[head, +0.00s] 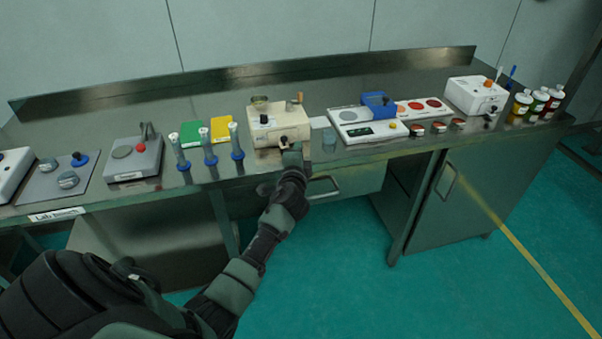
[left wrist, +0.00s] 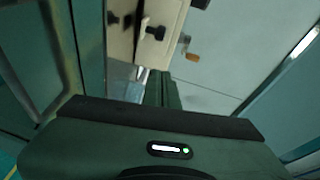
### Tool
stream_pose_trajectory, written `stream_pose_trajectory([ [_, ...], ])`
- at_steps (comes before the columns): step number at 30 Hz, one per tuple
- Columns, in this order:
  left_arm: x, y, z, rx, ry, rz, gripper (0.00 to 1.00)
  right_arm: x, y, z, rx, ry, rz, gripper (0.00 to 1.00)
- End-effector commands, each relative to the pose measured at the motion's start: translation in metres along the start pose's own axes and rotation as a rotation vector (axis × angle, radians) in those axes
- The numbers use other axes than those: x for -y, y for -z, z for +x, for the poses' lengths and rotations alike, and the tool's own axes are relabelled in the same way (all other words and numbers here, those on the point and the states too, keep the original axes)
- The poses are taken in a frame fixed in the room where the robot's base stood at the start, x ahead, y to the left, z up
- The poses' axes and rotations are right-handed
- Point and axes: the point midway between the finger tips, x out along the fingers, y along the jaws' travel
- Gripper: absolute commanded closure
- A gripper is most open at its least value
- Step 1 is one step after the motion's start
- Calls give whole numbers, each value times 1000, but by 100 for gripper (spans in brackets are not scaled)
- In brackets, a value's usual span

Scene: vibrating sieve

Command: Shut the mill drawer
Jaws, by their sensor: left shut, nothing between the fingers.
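The mill is a beige box (head: 265,134) with a black knob and a small wooden-tipped crank, standing near the front edge of the bench. The drawer's dark knob (head: 284,142) shows low on its front. How far the drawer stands out is hard to tell. My left gripper (head: 293,153) is shut and empty, just in front of the mill's lower right front, partly covering it. In the left wrist view the mill's beige front (left wrist: 167,14) with black knobs is close beyond the fingers. Contact cannot be made out. My right gripper is not in view.
Blue-based stands (head: 209,148) are left of the mill. A clear beaker (head: 329,137) and a white panel (head: 365,127) with a blue block are to the right. A bench drawer handle (head: 323,188) is below my gripper.

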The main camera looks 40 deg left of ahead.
Motion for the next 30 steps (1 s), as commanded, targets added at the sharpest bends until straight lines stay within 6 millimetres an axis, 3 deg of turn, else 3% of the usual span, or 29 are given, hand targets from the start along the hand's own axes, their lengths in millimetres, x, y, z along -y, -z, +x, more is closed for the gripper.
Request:
stream_pose_trajectory([
  [5, -3, 0, -25, -1, -3, 1, 100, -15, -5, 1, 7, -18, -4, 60],
  [12, -4, 1, -64, -2, -4, -1, 100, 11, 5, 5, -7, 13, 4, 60],
  [16, -4, 1, -82, -1, -4, 1, 100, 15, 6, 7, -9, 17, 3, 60],
  [26, -2, 1, -95, -1, -4, 0, 100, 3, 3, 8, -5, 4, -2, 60],
  [30, -20, 2, -95, -9, -38, -8, 100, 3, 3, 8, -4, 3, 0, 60],
])
